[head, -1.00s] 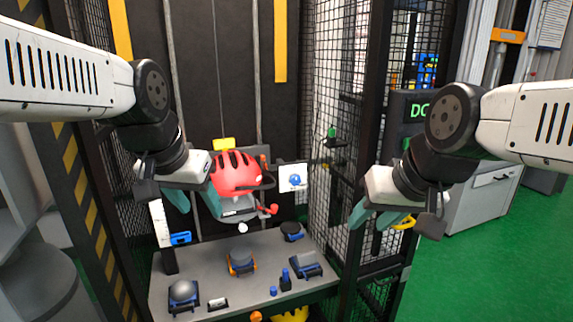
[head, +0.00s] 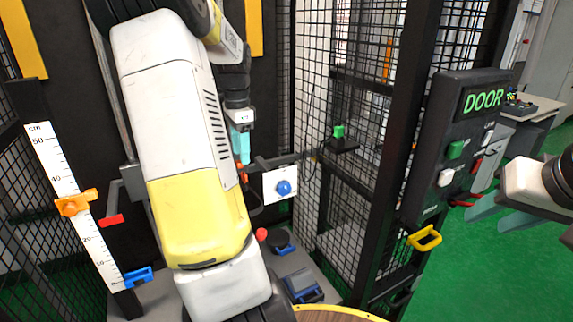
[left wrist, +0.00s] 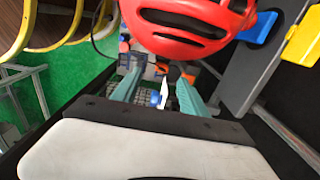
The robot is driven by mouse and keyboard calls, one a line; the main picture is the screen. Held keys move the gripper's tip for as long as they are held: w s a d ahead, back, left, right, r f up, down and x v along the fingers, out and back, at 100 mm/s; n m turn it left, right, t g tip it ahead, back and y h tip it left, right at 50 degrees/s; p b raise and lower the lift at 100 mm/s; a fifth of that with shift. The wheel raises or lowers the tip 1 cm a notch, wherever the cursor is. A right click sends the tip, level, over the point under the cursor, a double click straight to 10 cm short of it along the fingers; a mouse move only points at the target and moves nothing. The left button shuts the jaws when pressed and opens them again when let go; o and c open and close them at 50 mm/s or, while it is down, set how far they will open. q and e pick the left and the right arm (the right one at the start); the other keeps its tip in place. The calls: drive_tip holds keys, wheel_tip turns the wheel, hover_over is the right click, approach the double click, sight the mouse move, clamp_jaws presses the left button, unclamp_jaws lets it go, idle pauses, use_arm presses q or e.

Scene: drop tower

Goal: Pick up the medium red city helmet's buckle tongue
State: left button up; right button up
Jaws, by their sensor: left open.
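The red helmet (left wrist: 190,22) fills the top of the left wrist view, its vents facing me; in the head view my left arm hides it. My left gripper (head: 241,147) has its teal fingers pointing down beside the rig; in the left wrist view the fingers (left wrist: 160,88) are apart, just below the helmet's edge. A small orange-red piece (left wrist: 188,78) shows beside the right finger there. A white sliver and a blue spot show between the fingers. I cannot make out the buckle tongue. My right gripper (head: 492,212) is empty at the right, teal fingers apart.
A white panel with a blue knob (head: 283,187) stands right of my left gripper. The door control box (head: 455,150) and yellow handle (head: 425,238) are on the cage frame. A height scale (head: 75,205) with an orange slider stands left. Green floor is free at right.

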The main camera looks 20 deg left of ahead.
sight(242, 174)
use_arm(q)
drive_tip(key=f, duration=0.7)
drive_tip(key=shift+w+a+f, duration=0.2)
drive_tip(key=shift+a+f, duration=0.05)
drive_tip(key=shift+f, duration=0.1)
drive_tip(key=c, duration=1.1)
